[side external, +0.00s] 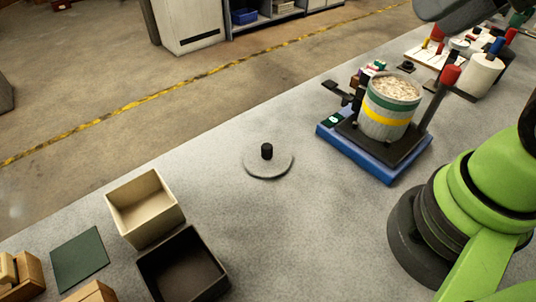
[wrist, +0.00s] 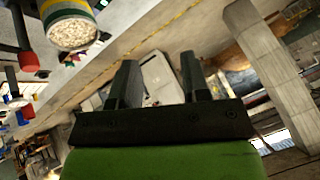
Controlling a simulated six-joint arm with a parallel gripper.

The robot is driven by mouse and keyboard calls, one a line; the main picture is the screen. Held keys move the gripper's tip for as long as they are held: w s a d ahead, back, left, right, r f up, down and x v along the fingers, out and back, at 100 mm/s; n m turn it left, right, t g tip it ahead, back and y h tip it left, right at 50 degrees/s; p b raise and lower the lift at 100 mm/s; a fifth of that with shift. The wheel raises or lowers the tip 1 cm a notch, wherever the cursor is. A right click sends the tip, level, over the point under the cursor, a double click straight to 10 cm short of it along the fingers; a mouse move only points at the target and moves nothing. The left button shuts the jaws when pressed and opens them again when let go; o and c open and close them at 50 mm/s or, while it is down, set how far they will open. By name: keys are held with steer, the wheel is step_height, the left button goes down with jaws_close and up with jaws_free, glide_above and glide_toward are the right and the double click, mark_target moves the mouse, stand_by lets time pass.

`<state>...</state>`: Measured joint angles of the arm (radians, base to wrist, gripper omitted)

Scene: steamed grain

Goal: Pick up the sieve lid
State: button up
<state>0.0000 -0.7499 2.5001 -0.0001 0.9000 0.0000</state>
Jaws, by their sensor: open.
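The sieve lid (side external: 281,168) is a flat grey disc with an upright black knob (side external: 267,151). It lies by itself on the grey worktop in the side external view. I do not make it out in the wrist view. My gripper (wrist: 158,62) shows in the wrist view with its two dark fingers apart and nothing between them. Its fingers are out of the side external view, so its distance from the lid cannot be told there.
A container of grain (side external: 388,115) with green and yellow bands stands on a blue-based device (side external: 365,160). A beige box (side external: 143,205), a dark box (side external: 183,265) and a green mat (side external: 79,256) sit at the lower left. The worktop around the lid is clear.

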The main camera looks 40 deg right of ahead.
steer(key=shift+o, duration=1.1)
steer(key=shift+w, duration=0.1)
